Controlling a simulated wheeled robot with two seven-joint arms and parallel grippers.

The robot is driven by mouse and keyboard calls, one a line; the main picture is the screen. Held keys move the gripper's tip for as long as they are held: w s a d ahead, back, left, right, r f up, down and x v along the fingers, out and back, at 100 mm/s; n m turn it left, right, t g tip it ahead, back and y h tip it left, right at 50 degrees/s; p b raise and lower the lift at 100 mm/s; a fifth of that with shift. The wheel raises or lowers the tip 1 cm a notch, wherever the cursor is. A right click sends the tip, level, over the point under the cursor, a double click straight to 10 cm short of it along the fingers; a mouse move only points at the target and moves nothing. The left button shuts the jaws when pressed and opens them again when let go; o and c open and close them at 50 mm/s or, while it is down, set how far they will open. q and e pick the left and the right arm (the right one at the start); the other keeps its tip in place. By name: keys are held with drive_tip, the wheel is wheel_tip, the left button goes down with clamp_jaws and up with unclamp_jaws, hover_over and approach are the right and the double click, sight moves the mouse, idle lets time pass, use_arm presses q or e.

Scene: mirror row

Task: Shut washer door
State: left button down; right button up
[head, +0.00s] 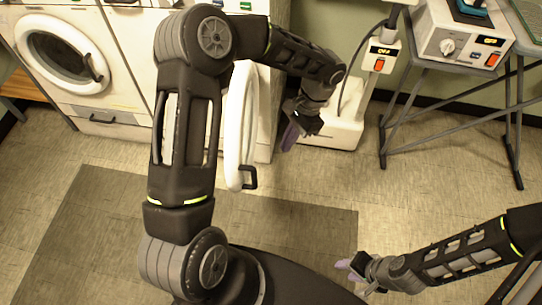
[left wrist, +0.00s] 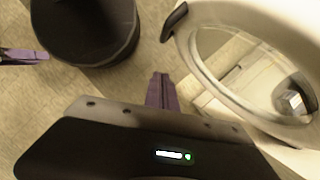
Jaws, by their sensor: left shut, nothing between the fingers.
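The open washer door (head: 241,125), a white ring with a dark handle (head: 249,177), stands out from the middle washer (head: 264,100) in the head view. My left arm hides part of the door and most of that washer's front. In the left wrist view the door's ring and glass (left wrist: 255,70) fill the upper right, with the handle (left wrist: 174,22) at its edge. My left gripper (head: 291,133) is shut and empty, to the right of the door and apart from it; its purple fingers (left wrist: 160,92) show in the left wrist view. My right gripper (head: 347,268) is low at the right, away from the door.
Another washer (head: 110,60) at the left has its round door (head: 62,55) shut. A white upright appliance (head: 335,125) stands behind my left gripper. An ironing stand (head: 450,85) with a control box (head: 462,38) is at the right. The floor between is clear.

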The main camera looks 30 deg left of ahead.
use_arm(q)
drive_tip(key=s+a+f+p, duration=0.2)
drive_tip(key=s+a+f, duration=0.2)
drive_tip(key=f, duration=0.5)
drive_tip(key=shift+s, duration=1.2)
drive_tip(key=shift+a, duration=0.1)
